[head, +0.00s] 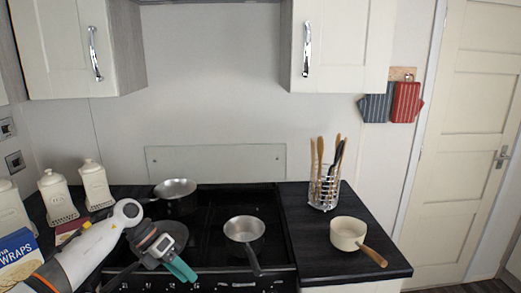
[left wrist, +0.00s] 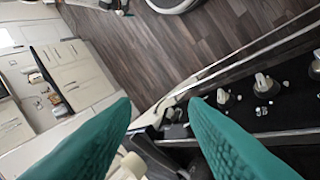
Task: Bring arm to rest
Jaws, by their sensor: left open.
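My left arm comes in from the left in the head view, above the front left of the hob. Its gripper (head: 181,268) has teal fingers pointing down and right near the hob's front edge. In the left wrist view the two teal fingers of the left gripper (left wrist: 160,104) are spread apart with nothing between them. Beyond them are the cooker's front with its knobs (left wrist: 223,97) and the wood floor (left wrist: 190,45). My right gripper is in neither view.
A metal saucepan (head: 244,229) sits on the hob (head: 207,212), its handle toward the front. Another pan (head: 175,188) is behind, and a dark pan (head: 172,229) lies partly behind my gripper. A cream saucepan (head: 346,231) and utensil rack (head: 324,193) stand on the right counter.

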